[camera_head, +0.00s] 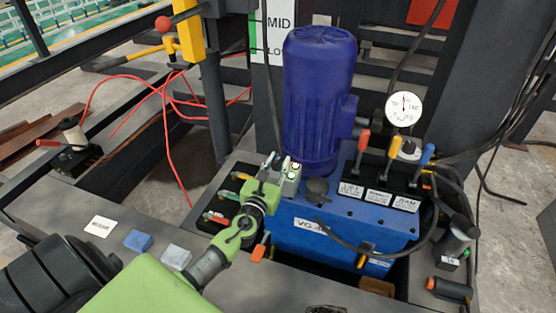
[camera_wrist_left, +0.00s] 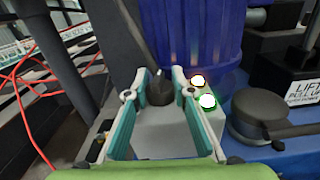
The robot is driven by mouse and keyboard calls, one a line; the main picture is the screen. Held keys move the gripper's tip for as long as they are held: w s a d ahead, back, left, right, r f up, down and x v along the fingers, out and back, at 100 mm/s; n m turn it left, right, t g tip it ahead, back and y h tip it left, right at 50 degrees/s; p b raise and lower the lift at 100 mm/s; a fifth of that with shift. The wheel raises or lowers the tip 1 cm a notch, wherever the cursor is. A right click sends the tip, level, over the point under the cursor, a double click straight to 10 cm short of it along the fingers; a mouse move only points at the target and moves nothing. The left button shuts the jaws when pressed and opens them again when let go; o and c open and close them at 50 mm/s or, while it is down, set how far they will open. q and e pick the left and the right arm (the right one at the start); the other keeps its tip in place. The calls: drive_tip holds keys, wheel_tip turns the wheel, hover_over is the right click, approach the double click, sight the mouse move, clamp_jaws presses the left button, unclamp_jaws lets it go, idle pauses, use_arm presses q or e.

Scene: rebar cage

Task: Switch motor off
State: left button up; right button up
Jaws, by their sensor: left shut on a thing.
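The blue motor (camera_head: 318,95) stands upright on a blue power unit. A small grey switch box (camera_head: 292,182) sits at its foot, and its grey face shows in the left wrist view (camera_wrist_left: 165,140). A dark rotary knob (camera_wrist_left: 159,88) with a pale mark is on the box. Beside it a reddish-orange lamp (camera_wrist_left: 198,80) and a green lamp (camera_wrist_left: 207,102) both glow. My left gripper (camera_head: 270,163) is at the box, its two fingers shut on the knob, one each side. The knob is hard to make out in the head view. My right gripper is out of view.
Red, yellow and blue levers (camera_head: 395,150) stand right of the motor, below a round gauge (camera_head: 404,108). A dark round cap (camera_wrist_left: 258,112) lies close right of the switch box. Red cables (camera_head: 165,110) and a dark post are on the left.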

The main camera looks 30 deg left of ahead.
use_arm(q)
drive_tip(key=n+g+y+p, duration=0.1)
drive_tip(key=n+y, duration=0.1)
drive_tip(key=y, duration=0.2)
drive_tip(key=shift+n+g+p, duration=0.3)
drive_tip(key=shift+n+p, duration=0.1)
drive_tip(key=shift+n+g+y, duration=0.5)
drive_tip(key=shift+n+y, duration=0.2)
drive_tip(key=shift+y, duration=0.3)
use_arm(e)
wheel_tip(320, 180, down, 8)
use_arm(q)
drive_tip(key=shift+n+g+y, duration=0.8)
drive_tip(key=shift+y, duration=0.1)
drive_tip(key=shift+n+g+y+b, duration=0.5)
drive_tip(key=shift+n+g+y, duration=0.1)
drive_tip(key=shift+g+y, duration=0.1)
drive_tip(key=shift+a+n+g+y+b, duration=0.1)
drive_tip(key=shift+n+g+y+b, duration=0.2)
drive_tip(key=shift+n+g+y, duration=0.35)
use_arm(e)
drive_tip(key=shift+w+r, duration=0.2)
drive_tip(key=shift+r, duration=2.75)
use_arm(q)
drive_tip(key=o, duration=1.2)
drive_tip(key=shift+c, duration=0.2)
